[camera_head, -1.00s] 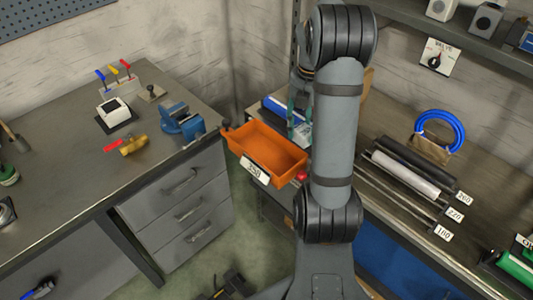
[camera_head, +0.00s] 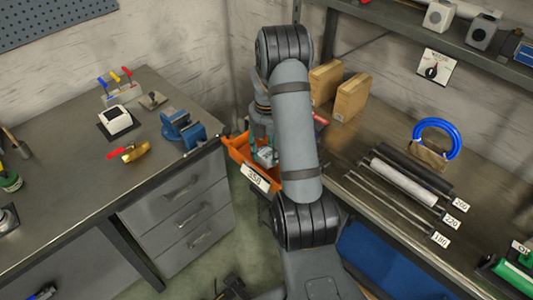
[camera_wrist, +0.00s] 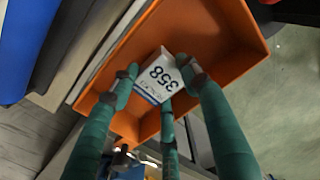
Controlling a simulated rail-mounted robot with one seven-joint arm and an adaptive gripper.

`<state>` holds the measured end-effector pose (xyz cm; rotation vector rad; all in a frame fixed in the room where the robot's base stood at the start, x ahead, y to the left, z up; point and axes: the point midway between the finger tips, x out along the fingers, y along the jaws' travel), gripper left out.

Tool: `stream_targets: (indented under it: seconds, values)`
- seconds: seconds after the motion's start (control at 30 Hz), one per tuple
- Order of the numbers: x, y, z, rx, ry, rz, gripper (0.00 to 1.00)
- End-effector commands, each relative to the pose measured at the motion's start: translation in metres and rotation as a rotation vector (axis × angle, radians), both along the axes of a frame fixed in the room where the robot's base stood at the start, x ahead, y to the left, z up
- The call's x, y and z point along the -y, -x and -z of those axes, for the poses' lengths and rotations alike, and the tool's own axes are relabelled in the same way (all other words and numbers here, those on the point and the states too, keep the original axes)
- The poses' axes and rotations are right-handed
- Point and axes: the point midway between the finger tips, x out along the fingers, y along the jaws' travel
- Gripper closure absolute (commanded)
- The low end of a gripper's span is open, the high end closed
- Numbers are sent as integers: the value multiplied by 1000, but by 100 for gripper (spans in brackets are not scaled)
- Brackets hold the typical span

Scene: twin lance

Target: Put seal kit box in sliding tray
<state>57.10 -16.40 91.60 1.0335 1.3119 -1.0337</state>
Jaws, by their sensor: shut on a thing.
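The seal kit box is a small white box (camera_wrist: 158,76) with a blue stripe and "358" on it, seen in the wrist view. My gripper (camera_wrist: 161,86) has its green fingers shut around it. The box is over or inside the orange sliding tray (camera_wrist: 225,20); I cannot tell whether it touches the tray floor. In the head view the tray (camera_head: 237,146), with a white number label on its front, is partly hidden by my arm. The box (camera_head: 266,156) shows only partly there, below my gripper (camera_head: 263,145).
The tray sits between the left bench with the blue vise (camera_head: 183,127) and the right bench. Two cardboard boxes (camera_head: 350,97) stand at the back of the right bench. Rollers and rods (camera_head: 405,182) lie farther right. A blue object (camera_wrist: 22,45) is beside the tray.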

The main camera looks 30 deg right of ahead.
Motion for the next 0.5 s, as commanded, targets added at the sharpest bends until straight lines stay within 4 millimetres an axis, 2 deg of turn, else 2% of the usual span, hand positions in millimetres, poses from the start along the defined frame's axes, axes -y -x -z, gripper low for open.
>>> stream_targets:
  seconds: [0.1,0.5]
  values:
    - [0,0,10,-1,0,-2,82]
    - [0,0,16,1,1,-1,82]
